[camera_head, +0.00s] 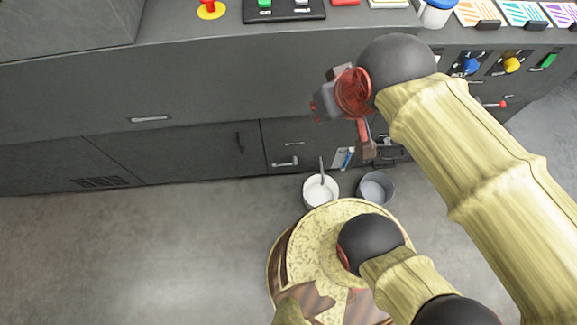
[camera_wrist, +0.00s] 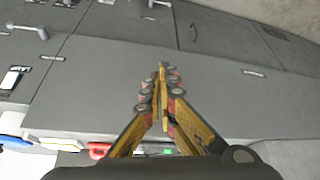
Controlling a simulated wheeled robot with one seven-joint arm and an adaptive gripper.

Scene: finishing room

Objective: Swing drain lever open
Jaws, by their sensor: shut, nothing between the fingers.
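My gripper (camera_head: 366,148) hangs in front of the grey cabinet fronts, right of centre in the head view. In the wrist view its fingers (camera_wrist: 162,72) are together and empty, with the plain grey front behind them. A grey lever-like handle (camera_head: 285,162) sits low on a cabinet front, left of my gripper and apart from it. It also appears at the top edge of the wrist view (camera_wrist: 156,3). Another grey lever (camera_wrist: 28,29) is at the upper left there. I cannot tell which one is the drain lever.
A white bucket (camera_head: 320,190) and a grey bucket (camera_head: 375,187) stand on the floor below the cabinets. A red-tipped lever (camera_head: 494,104) is at the right, beyond my arm. The counter (camera_head: 190,32) runs above. Floor at the left (camera_head: 130,250) is clear.

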